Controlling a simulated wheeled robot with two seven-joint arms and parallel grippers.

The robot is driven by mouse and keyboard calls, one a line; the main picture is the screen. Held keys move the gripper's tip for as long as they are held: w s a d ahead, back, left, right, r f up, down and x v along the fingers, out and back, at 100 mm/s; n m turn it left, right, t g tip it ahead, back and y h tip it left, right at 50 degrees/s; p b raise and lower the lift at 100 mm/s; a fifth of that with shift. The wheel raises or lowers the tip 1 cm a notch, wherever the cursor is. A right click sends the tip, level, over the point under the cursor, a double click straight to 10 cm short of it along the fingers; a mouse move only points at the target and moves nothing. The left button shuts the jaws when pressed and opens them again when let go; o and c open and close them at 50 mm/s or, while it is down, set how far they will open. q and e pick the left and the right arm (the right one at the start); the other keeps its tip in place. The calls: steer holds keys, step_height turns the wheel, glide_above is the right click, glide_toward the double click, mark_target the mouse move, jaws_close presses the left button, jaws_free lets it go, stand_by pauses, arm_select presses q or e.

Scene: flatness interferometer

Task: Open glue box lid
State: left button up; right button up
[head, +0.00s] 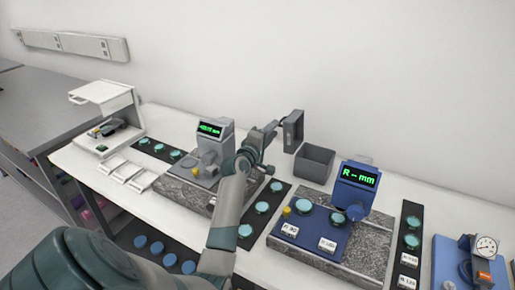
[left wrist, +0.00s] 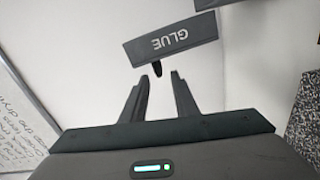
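The grey glue box (head: 314,163) stands at the back of the white bench, right of my left gripper (head: 294,131). In the head view its dark top shows, but I cannot tell whether the lid is up. In the left wrist view a grey panel marked GLUE (left wrist: 172,43), upside down, lies just beyond my left gripper (left wrist: 160,77). A small black tab (left wrist: 157,69) sticks out from the panel's near edge, by the fingertips. The two fingers are apart with nothing clearly held between them. My right gripper is out of view.
A grey instrument (head: 212,140) on a granite slab is left of my forearm. A blue instrument (head: 355,190) with a lit display stands right of the box. A white open-fronted unit (head: 108,110) is at the far left, and a dial gauge (head: 486,247) at the right.

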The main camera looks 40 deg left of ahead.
arm_select(q)
steer(key=b+v, duration=0.2)
steer(key=v, duration=0.8)
steer(key=shift+s, duration=0.35)
